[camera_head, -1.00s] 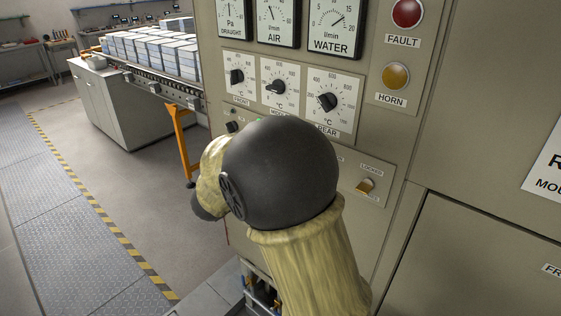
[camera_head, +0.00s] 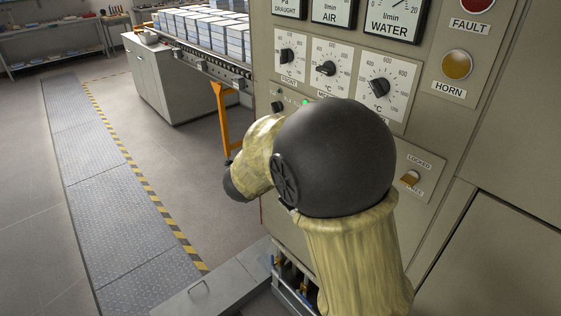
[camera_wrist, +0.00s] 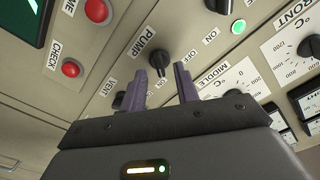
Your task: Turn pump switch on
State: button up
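The pump switch (camera_wrist: 161,60) is a black rotary knob on the beige panel, beside a PUMP label in the wrist view. Its grip points roughly down in that picture. My gripper (camera_wrist: 167,71) is open, its two purple-grey fingers pointing at the panel with nothing held. The fingertips overlap the lower end of the knob in the picture, with the left finger close to its grip. I cannot tell whether they touch it or how deep they reach. In the head view my arm hides the pump switch and my gripper.
A black switch by a VENT label (camera_wrist: 118,99) lies close to the left finger. Another black switch (camera_wrist: 219,4) and a lit green lamp (camera_wrist: 238,27) are above right. Red buttons (camera_wrist: 97,11) are on the left. A conveyor with boxes (camera_head: 205,32) stands behind; the floor left is clear.

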jog(key=b+v, duration=0.2)
jog(key=v, duration=1.3)
jog(key=shift+s+a, duration=0.1)
jog(key=shift+a, duration=0.05)
jog(key=w+d+f+n+t+y+p, duration=0.25)
jog(key=w+f+n+t+y, duration=0.2)
jog(key=w+n+y, duration=0.7)
jog(key=s+d+f+n+g+y, duration=0.1)
jog(key=s+d+f+n+g, duration=0.2)
jog(key=s, duration=0.8)
jog(key=s+d+f+n+g+y+p, duration=0.1)
jog(key=s+d+f+n+g+y, duration=0.1)
jog(key=s+d+f+g, duration=0.6)
notch_tip(320, 180, down, 2)
jog(key=s+n+g, duration=0.1)
jog(key=s, duration=0.2)
jog(key=shift+d+p, duration=0.2)
jog(key=shift+p, duration=0.1)
jog(key=shift+w+n+g, duration=0.1)
jog(key=shift+n+g, duration=0.15)
